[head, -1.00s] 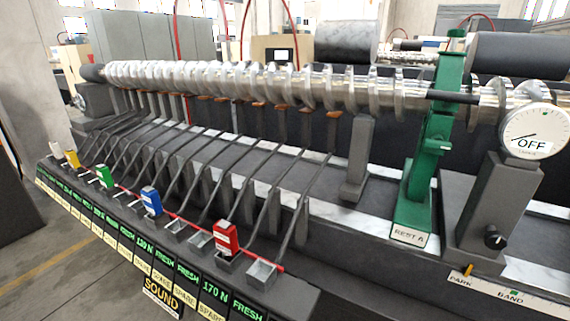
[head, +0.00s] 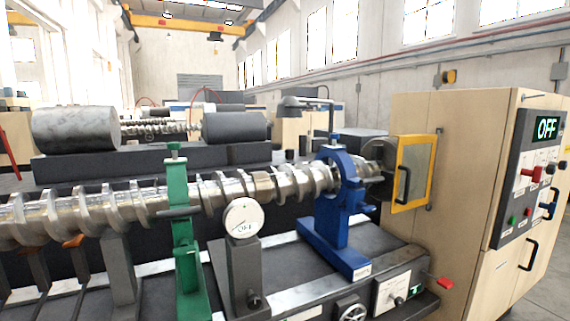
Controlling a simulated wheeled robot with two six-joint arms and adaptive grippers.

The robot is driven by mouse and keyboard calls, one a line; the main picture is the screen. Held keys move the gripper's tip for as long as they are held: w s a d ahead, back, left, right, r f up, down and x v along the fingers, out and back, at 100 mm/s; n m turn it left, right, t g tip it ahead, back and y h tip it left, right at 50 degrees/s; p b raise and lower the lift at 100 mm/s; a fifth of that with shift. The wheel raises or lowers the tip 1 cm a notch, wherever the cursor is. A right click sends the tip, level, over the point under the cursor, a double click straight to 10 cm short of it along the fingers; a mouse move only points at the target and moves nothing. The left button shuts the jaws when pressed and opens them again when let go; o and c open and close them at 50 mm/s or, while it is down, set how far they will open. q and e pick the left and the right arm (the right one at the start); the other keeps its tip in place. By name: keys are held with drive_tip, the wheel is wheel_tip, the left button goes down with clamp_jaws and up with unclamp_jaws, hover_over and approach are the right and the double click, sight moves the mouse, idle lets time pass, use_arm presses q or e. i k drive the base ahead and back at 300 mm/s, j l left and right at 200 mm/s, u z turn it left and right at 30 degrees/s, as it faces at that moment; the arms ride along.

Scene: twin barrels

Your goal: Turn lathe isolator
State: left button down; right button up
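The lathe's control cabinet (head: 460,150) stands at the right, with a dark panel on its face. Small labels there are too small to read, so I cannot tell which handle is the isolator. Neither of my grippers shows in the head view.
A long screw shaft (head: 140,203) runs through a green rest (head: 180,230) and a blue rest (head: 345,215). A yellow-framed guard (head: 411,172) stands beside the cabinet. A red lever (head: 444,283) sticks out at the bed's front right.

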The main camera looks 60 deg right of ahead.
sight(536, 173)
drive_tip(key=z, duration=3.4)
drive_tip(key=i+l+u, duration=0.55)
drive_tip(key=i+l, duration=0.2)
drive_tip(key=i+l+u, duration=0.25)
drive_tip(key=i+l, duration=0.15)
drive_tip(key=i+l+u, duration=0.3)
drive_tip(key=l, duration=0.35)
